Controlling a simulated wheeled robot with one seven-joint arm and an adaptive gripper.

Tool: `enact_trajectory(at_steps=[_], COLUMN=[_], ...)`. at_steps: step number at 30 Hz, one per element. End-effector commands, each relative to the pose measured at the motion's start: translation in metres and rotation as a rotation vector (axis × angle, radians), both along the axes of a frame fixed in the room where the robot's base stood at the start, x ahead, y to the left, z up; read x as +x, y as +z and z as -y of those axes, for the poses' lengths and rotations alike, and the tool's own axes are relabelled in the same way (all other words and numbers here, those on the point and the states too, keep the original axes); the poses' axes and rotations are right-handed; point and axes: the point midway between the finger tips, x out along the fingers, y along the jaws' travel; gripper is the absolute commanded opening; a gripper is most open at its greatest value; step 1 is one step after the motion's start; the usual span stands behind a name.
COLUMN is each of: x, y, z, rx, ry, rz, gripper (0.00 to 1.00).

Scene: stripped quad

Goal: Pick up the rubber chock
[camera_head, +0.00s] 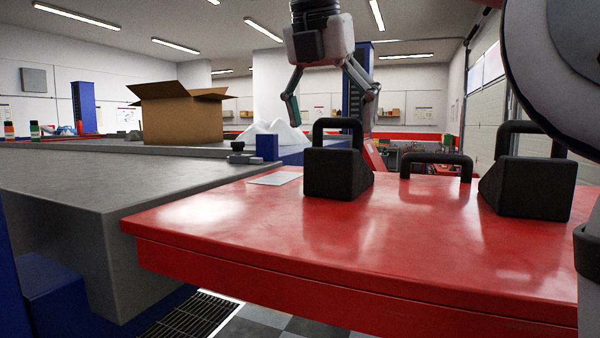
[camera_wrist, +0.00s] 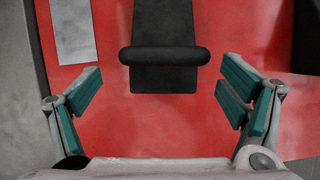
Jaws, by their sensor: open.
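A black rubber chock (camera_head: 337,173) with a raised loop handle stands on the red tabletop (camera_head: 300,235). A similar black chock (camera_head: 531,186) stands at the right. My gripper (camera_head: 330,110) is open and empty, pointing down over the left chock, near its handle in the head view. In the wrist view, the chock (camera_wrist: 165,79) lies at the top middle, with its handle bar crossing it. The open fingers (camera_wrist: 161,90) are spread to either side, clear of it. The gap in height between fingertips and handle is hard to tell.
A low black handle (camera_head: 436,158) sits on the red top between the chocks. A pale flat sheet (camera_head: 275,178) lies left of the left chock. A grey bench (camera_head: 75,185) carries an open cardboard box (camera_head: 182,118). The front of the red top is clear.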

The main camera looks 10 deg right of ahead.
Motion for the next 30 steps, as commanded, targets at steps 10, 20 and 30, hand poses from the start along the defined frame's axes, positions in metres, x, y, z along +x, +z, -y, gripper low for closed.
enact_trajectory(at_steps=[10,20,30], x=[0.005,0.015,0.018], y=[-0.021,-0.058,-0.063], z=[0.007,0.019,0.020], rx=[0.000,0.000,0.000], ry=[0.000,0.001,0.001], rz=[-0.003,-0.002,0.000], gripper=[0.90,0.90,0.81])
